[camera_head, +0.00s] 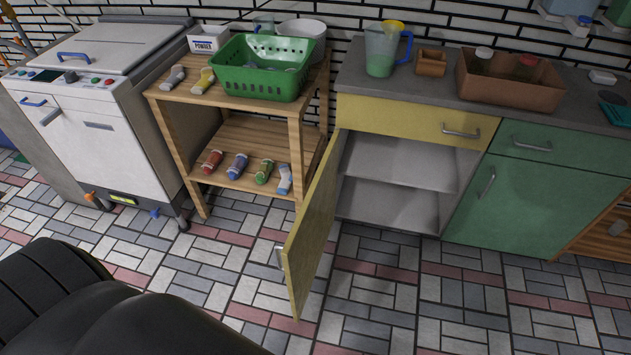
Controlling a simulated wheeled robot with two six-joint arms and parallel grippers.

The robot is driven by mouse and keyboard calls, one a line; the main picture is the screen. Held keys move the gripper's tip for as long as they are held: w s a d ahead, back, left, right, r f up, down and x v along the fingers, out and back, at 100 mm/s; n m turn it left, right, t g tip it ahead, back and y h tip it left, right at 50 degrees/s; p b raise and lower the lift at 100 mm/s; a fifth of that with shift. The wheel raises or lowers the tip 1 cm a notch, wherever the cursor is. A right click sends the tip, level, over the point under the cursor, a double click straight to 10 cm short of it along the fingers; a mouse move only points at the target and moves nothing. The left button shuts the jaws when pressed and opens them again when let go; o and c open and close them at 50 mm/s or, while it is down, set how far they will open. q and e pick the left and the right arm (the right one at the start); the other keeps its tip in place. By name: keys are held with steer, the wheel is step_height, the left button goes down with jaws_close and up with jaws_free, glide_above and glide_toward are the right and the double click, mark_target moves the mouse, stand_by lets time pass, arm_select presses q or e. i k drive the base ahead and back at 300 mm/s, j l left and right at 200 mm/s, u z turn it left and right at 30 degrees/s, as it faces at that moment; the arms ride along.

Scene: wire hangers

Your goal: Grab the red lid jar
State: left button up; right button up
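A jar with a red lid (527,65) stands inside a brown open box (510,93) on the grey counter at the upper right. Only its top part shows; the box's front wall hides the rest. A second jar with a white lid (483,54) stands in the same box, to its left. Neither of my grippers is in view, so nothing shows as held.
A yellow cabinet door (312,240) hangs open toward me below the counter; its shelves look empty. A jug (380,52) and a small wooden box (431,62) stand left of the brown box. A wooden shelf with a green basket (262,82) is further left. The tiled floor is clear.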

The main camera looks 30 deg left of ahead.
mark_target(523, 70)
steer(key=k+j, duration=0.25)
steer(key=j, duration=0.2)
steer(key=k+j, duration=0.3)
steer(key=j, duration=0.2)
steer(key=k+j, duration=0.25)
steer(key=j, duration=0.2)
steer(key=k+j, duration=0.25)
steer(key=j, duration=0.2)
steer(key=i+l+z, duration=0.25)
steer(key=z, duration=0.2)
steer(key=i+l+z, duration=0.25)
steer(key=z, duration=0.15)
steer(key=i+z, duration=0.7)
steer(key=z, duration=0.2)
steer(key=i+l, duration=0.1)
steer(key=i, duration=0.35)
steer(key=i+l+u, duration=0.1)
steer(key=i, duration=0.3)
steer(key=i+j+u, duration=0.2)
steer(key=i+u, duration=0.25)
steer(key=i+j+u, duration=0.15)
steer(key=u, duration=0.3)
steer(key=i+l+u, duration=0.1)
steer(key=i+u, duration=0.35)
